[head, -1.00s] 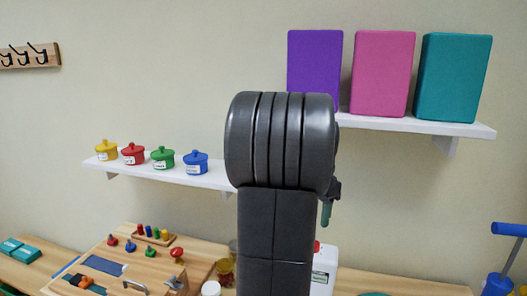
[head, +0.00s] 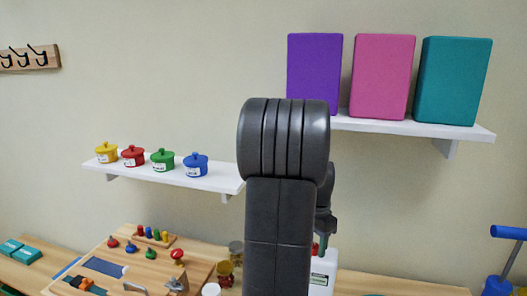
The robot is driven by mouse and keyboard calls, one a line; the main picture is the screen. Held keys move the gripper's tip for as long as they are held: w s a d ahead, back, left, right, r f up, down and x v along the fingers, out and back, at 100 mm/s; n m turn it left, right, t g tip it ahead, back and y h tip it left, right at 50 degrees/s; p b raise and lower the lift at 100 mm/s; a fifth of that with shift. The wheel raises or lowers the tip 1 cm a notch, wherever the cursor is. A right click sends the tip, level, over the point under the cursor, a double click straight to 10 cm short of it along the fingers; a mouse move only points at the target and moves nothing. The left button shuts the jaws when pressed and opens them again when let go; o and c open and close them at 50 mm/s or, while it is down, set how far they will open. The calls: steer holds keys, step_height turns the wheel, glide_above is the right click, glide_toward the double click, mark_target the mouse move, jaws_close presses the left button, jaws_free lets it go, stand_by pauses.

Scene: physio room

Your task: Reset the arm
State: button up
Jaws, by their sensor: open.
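My arm stands upright in the middle of the head view and hides part of the wall and table behind it. My gripper (head: 321,243) shows partly at the right edge of the arm, pointing down, small and dark. It is open, and I see nothing held in it.
A wooden table carries an activity board (head: 145,262) with knobs, and small jars (head: 223,268) near my arm. The left shelf (head: 215,181) holds several coloured pots. The right shelf (head: 400,124) bears purple, pink and teal blocks. A blue-handled pump (head: 510,262) stands at right.

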steer(key=n, duration=0.4)
steer(key=shift+s+n, duration=0.15)
steer(key=shift+n, duration=0.25)
steer(key=n+b, duration=0.1)
steer(key=n, duration=0.4)
steer(key=shift+d, duration=0.1)
steer(key=n, duration=0.5)
steer(key=shift+d+n+b, duration=0.1)
steer(key=shift+n+b, duration=0.2)
steer(key=shift+b, duration=0.05)
steer(key=shift+n+b, duration=0.45)
steer(key=shift+n, duration=2.05)
